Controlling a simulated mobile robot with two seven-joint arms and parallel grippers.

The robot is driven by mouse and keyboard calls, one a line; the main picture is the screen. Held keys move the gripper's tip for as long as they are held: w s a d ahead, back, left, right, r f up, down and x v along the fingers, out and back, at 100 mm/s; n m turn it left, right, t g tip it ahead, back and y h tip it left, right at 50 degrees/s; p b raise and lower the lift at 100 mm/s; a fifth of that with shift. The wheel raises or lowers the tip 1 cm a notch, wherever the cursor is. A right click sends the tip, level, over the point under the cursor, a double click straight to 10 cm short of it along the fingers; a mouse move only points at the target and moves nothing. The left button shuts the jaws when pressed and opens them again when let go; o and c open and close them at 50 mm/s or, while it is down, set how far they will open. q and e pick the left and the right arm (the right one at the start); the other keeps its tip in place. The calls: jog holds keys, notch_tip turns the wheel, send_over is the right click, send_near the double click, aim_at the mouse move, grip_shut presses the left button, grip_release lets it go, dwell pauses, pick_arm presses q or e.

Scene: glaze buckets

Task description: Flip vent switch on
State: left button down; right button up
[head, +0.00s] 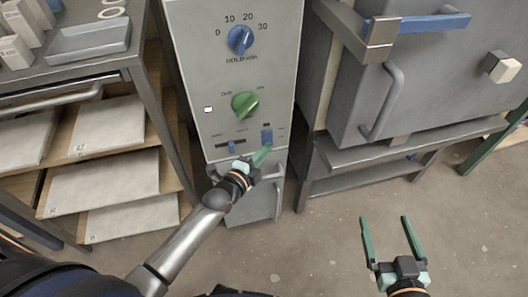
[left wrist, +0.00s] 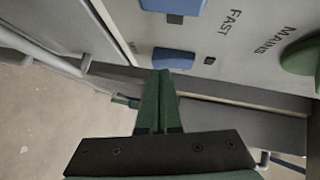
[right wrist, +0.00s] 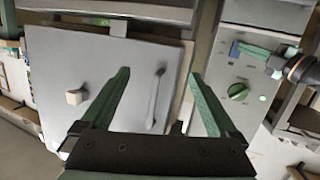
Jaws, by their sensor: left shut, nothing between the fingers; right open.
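The grey control panel (head: 190,75) stands at centre in the head view, with two small blue switches low on its face. The right-hand blue switch (head: 267,136) also shows in the left wrist view (left wrist: 174,60); the left-hand one (head: 231,146) shows there at the top edge (left wrist: 174,6). Their labels are too small to read, so I cannot tell which is the vent switch. My left gripper (head: 266,149) is shut and empty, its tips just below the right-hand switch; contact is unclear. My right gripper (head: 384,218) is open and empty over the floor.
A green knob (head: 245,104) and a blue dial (head: 240,39) sit higher on the panel. A shelf rack with pale boards (head: 100,184) stands left. A grey kiln-like box (head: 440,85) with a handle stands right on a metal stand. The floor in front is clear.

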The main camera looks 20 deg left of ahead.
pick_arm(q)
jog(key=shift+a, duration=0.1)
pick_arm(e)
jog(key=shift+w+r, duration=0.1)
jog(key=shift+r, duration=0.15)
pick_arm(q)
jog(key=shift+w+f, duration=0.1)
jog(key=shift+w+a+f+m+t+b, duration=0.1)
jog(key=shift+w+a+m+t+b, duration=0.15)
jog(key=shift+b, duration=0.3)
pick_arm(e)
notch_tip(320, 180, up, 6)
jog(key=n+t+y, duration=0.1)
jog(key=t, duration=0.1)
jog(key=shift+w+a+t, duration=0.15)
jog(key=shift+w+t, duration=0.25)
pick_arm(q)
jog(key=shift+d, duration=0.1)
